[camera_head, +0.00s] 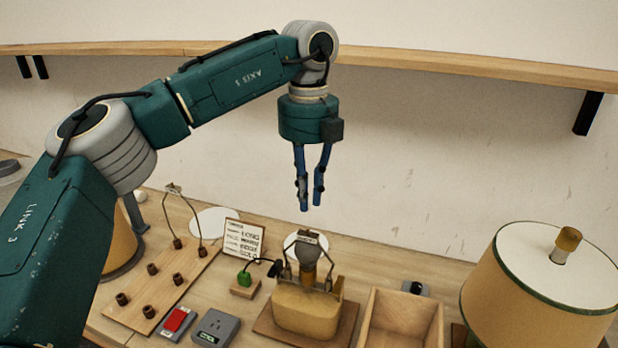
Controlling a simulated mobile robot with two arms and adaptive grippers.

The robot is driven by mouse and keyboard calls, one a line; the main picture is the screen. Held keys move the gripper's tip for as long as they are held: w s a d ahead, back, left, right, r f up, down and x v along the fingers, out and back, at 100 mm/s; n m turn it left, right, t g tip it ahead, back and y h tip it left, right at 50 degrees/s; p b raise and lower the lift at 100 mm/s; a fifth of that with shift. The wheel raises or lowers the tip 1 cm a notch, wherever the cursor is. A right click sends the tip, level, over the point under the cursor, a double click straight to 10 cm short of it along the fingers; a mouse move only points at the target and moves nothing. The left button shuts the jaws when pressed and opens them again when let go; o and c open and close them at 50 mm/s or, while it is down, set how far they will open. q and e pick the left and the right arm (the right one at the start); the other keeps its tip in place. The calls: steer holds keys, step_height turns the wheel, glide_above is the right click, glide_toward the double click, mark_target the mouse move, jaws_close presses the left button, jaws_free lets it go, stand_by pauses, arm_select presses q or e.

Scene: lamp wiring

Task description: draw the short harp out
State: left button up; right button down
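My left gripper (311,205) hangs pointing down in the air, above and behind the table lamp base. Its blue fingers are a little apart with nothing between them. A wire harp (291,260) stands around the socket or bulb (307,254) on the yellow lamp base (306,311). Another wire harp (189,218) stands in two dark pegs at the far end of the wooden peg board (190,290). I cannot tell for sure which harp is the short one. The gripper touches neither harp. My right gripper is out of view.
The other pegs on the board are empty. A written card (244,239), a green plug-like piece (244,278), a red switch (176,319) and a grey outlet box (215,330) stand nearby. An open wooden box (402,322) and a large lampshade (556,270) are right. A shelf (450,64) runs behind.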

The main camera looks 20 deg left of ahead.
arm_select(q)
step_height(320, 180, down, 5)
steer(key=shift+s+f+p, duration=0.15)
steer(key=shift+f+p, duration=0.05)
steer(key=shift+p, duration=0.4)
steer(key=shift+f, duration=0.75)
steer(key=shift+d, duration=0.1)
jaws_close()
steer(key=shift+r+p, duration=0.55)
steer(key=shift+r, duration=0.3)
steer(key=shift+r+p, duration=1.8)
steer(key=shift+r, duration=1.05)
